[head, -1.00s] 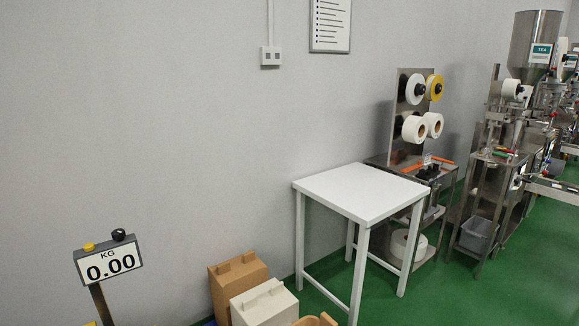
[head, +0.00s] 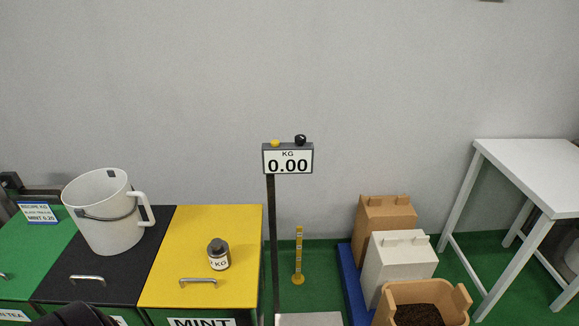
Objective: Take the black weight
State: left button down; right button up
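A black knob-like piece (head: 300,140) sits on top of the scale display (head: 288,159), beside a yellow one. Neither gripper shows clearly; a dark rounded shape at the bottom left edge may be part of my arm.
A white jug (head: 103,215) stands on the black bin lid (head: 70,285), left of the yellow one. The scale's pale plate (head: 310,320) is at the bottom edge. Boxes (head: 395,262), a tan tub (head: 455,300) and a white table (head: 530,165) stand right.

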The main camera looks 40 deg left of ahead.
aim_at(218, 252)
jog(key=u, duration=1.7)
